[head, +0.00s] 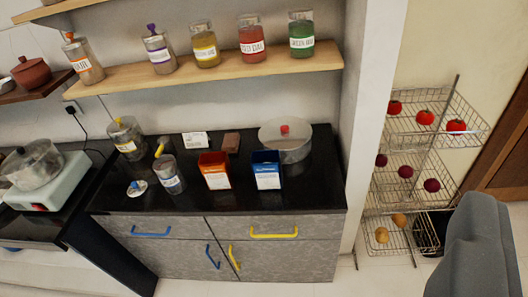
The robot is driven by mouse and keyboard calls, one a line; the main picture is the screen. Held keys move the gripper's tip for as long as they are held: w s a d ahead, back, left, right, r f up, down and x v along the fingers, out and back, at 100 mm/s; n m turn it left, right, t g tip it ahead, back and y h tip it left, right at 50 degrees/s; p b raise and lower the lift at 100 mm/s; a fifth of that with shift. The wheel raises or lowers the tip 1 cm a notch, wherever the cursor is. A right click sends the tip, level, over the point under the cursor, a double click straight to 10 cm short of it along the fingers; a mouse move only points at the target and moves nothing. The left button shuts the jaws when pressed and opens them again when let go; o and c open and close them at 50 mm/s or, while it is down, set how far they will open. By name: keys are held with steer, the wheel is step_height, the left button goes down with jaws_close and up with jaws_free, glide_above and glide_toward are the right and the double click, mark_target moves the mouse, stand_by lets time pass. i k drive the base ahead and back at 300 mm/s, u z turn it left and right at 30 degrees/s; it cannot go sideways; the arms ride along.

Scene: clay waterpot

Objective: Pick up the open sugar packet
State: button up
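Two upright packets stand on the black counter (235,198) in the head view. One is orange-red with a white label (215,171). The other is blue with a white label (266,170), to its right. Their print is too small to read, so I cannot tell which holds sugar. The blue packet's top looks open; the orange one's top is less clear. A dark grey part that seems to be my gripper (474,250) shows at the lower right, far from both packets. Its fingertips cannot be made out, nor whether it is open.
Behind the packets stand a pot with a red knob (287,142) and a small brown block (231,142). Jars (169,175) and a loose lid (137,188) are to the left. A shelf with jars (205,72) hangs above. A wire rack (408,160) stands right, beyond a wall edge.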

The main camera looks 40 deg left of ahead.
mark_target(266, 166)
steer(key=u, duration=0.4)
steer(key=i, duration=0.9)
steer(key=u, duration=0.65)
